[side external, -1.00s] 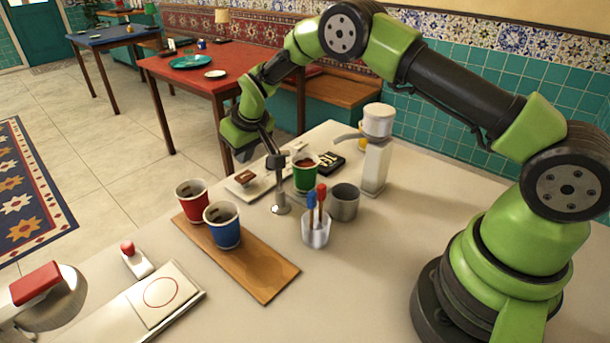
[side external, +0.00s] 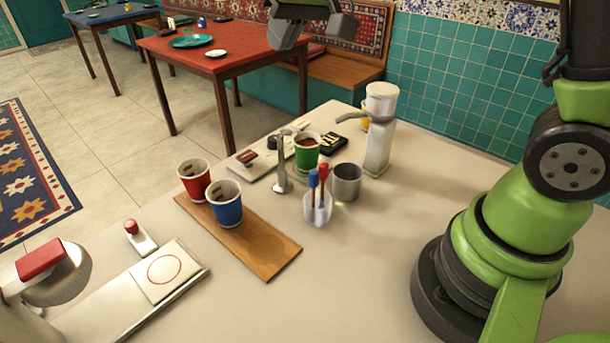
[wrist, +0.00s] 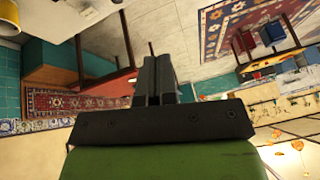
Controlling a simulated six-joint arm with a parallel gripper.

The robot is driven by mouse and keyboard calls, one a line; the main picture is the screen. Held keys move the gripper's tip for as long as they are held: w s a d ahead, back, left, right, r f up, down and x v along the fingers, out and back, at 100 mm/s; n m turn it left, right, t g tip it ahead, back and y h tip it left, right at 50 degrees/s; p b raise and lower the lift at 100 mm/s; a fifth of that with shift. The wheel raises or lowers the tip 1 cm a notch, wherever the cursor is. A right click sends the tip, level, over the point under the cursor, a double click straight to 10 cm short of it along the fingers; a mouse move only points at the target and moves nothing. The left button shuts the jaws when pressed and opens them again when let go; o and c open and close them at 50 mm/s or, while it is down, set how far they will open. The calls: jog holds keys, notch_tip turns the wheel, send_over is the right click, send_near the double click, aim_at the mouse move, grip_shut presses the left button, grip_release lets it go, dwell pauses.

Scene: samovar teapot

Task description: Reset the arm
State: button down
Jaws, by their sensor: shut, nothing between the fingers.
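My gripper (side external: 312,28) is at the top edge of the side external view, high above the table and clear of the cups, partly cut off by the frame. In the wrist view its two dark fingers (wrist: 156,78) are together with nothing between them. The work table (side external: 400,240) is below. A red cup (side external: 195,185) and a blue cup (side external: 227,207) stand upright on a wooden board (side external: 262,250). A green cup (side external: 307,155) with reddish-brown contents stands further back, beside a slim upright metal piece (side external: 283,172).
A clear holder (side external: 318,210) with red and blue handled tools stands beside a grey metal cup (side external: 346,184). A tall white dispenser (side external: 378,140) is behind. A white machine (side external: 45,275) is at the front left. The table's right front is clear.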

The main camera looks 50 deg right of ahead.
jog(key=s+a+r+m+t+y, duration=0.1)
jog(key=s+r, duration=0.1)
jog(key=s, duration=1.9)
jog(key=shift+s+r+m, duration=0.15)
jog(key=shift+s+m, duration=0.1)
jog(key=shift+m, duration=0.15)
